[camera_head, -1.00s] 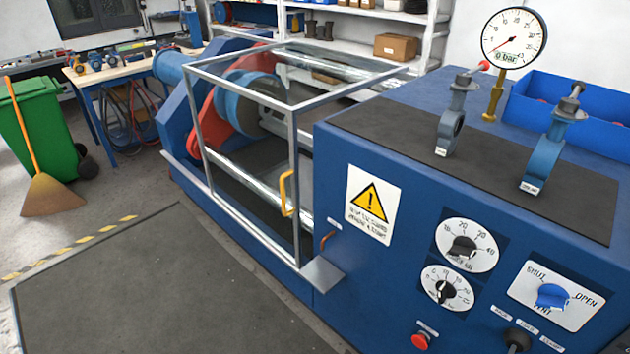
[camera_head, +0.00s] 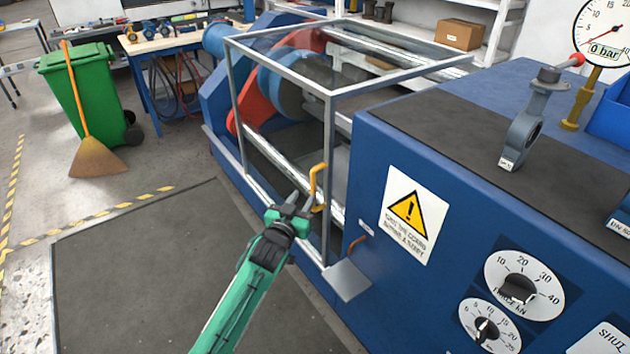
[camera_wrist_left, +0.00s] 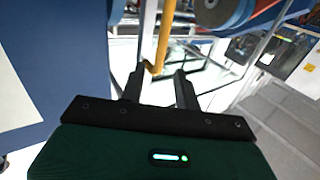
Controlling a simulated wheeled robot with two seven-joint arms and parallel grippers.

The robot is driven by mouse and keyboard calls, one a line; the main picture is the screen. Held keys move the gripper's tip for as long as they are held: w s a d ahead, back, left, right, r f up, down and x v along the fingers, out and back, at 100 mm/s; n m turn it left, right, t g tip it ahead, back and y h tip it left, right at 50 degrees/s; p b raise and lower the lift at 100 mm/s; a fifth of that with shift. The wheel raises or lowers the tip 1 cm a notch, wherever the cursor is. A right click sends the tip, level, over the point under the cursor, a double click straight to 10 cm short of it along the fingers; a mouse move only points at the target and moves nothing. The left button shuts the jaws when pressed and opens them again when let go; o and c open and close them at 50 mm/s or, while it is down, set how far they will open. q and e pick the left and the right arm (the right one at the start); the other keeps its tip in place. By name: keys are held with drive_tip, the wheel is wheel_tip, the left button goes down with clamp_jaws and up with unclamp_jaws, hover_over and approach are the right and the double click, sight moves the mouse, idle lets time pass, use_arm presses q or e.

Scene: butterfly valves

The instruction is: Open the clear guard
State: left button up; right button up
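The clear guard (camera_head: 331,150) is a grey-framed box with see-through panels over the machine's rollers, and it stands closed. Its yellow handle (camera_head: 317,186) is upright on the front face, near the right corner post. My left gripper (camera_head: 296,202) is just left of the handle's lower end in the head view. In the left wrist view the fingers (camera_wrist_left: 160,88) are parted, and the yellow handle (camera_wrist_left: 163,38) rises beyond their tips. The gap between them looks empty. Whether a finger touches the handle I cannot tell. My right gripper is not in view.
The blue machine cabinet (camera_head: 460,180) with warning sign and dials stands right of the guard. A small grey shelf plate (camera_head: 347,280) juts out below the guard's corner. A dark floor mat (camera_head: 150,270) lies clear in front. A green bin (camera_head: 82,95) and broom stand at left.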

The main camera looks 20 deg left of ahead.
sight(312, 183)
use_arm(q)
drive_tip(key=w, duration=0.8)
drive_tip(key=shift+w+d, duration=0.3)
drive_tip(key=shift+w, duration=0.1)
clamp_jaws()
